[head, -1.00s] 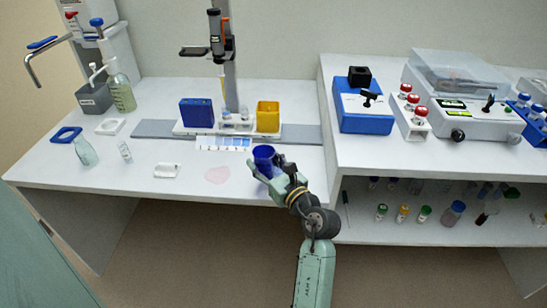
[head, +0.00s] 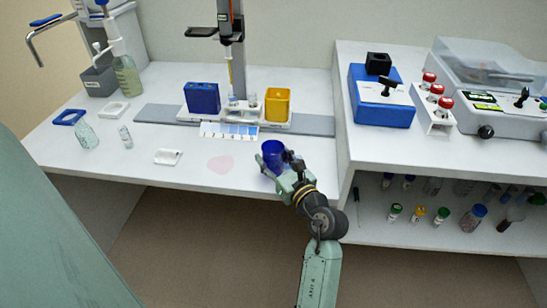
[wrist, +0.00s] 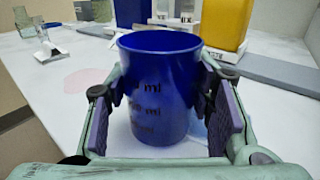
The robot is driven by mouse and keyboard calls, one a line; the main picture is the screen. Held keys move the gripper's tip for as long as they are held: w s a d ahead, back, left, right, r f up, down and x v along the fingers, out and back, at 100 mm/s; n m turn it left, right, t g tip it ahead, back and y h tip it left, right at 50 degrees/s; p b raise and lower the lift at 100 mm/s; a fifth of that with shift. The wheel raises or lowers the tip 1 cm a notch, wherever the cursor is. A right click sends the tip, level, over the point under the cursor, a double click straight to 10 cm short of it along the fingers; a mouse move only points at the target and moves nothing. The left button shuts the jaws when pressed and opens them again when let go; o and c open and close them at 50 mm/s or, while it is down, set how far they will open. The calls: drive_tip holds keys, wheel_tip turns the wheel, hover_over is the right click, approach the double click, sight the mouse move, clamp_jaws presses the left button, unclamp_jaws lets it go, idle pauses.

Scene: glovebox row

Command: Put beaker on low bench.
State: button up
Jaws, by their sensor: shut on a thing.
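The beaker is a blue cup (head: 272,155) with dark "ml" markings, upright in my gripper (head: 281,168) at the front right of the low white bench (head: 120,170). In the wrist view the beaker (wrist: 158,85) stands between the two finger pads, and my gripper is shut on it. The beaker is over the bench top near its front edge. I cannot tell whether its base touches the surface or is slightly above it.
A pink patch (head: 220,163) and a small white tray (head: 168,157) lie left of the beaker. Behind are a blue box (head: 202,98) and a yellow box (head: 277,104). The higher bench (head: 430,150) rises on the right. Bare bench lies at front left.

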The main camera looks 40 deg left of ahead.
drive_tip(key=o, duration=1.2)
drive_tip(key=shift+r, duration=0.15)
drive_tip(key=shift+d, duration=0.4)
drive_tip(key=b+v, duration=0.2)
drive_tip(key=v, duration=0.9)
drive_tip(key=shift+s, duration=0.2)
